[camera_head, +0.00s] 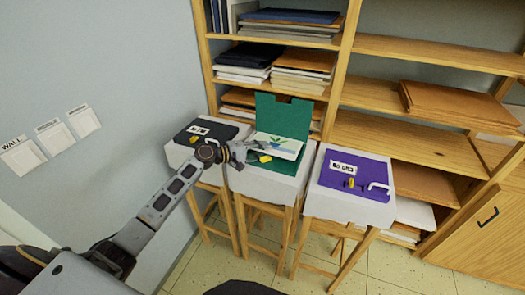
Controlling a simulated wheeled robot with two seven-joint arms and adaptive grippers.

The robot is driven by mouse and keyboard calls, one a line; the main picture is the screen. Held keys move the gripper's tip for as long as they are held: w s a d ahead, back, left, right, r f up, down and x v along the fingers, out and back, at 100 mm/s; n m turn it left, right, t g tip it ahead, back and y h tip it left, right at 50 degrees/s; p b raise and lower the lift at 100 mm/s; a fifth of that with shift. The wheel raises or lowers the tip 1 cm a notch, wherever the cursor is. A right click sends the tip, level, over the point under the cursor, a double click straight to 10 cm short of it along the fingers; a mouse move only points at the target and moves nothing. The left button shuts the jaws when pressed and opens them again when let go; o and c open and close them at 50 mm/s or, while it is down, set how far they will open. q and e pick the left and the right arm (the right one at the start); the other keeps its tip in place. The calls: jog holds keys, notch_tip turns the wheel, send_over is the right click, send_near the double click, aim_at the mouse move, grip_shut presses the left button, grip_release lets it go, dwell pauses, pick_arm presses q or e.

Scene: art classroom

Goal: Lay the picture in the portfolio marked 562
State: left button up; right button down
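Three portfolios lie on white-topped stools in a row. The black one (193,131) on the left is closed, with a white label. The green one (283,110) in the middle is open, its cover standing up at the back. The purple one (338,185) on the right is closed; its label is too small to read surely. The picture (288,147), a pale sheet with green and blue paint, is over the green portfolio's lower half; I cannot tell whether it touches it. My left gripper (256,147) is at the picture's left edge; its grip is unclear. My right gripper is out of view.
A wooden shelf unit (347,62) with stacked boards and papers stands close behind the stools. A wall with small white signs (83,121) is on the left. Narrow gaps separate the stools. Tiled floor (395,277) is open in front at right.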

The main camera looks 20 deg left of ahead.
pick_arm(q)
jog(key=v, duration=1.2)
dwell(0.3)
jog(key=shift+a, duration=0.1)
dwell(1.1)
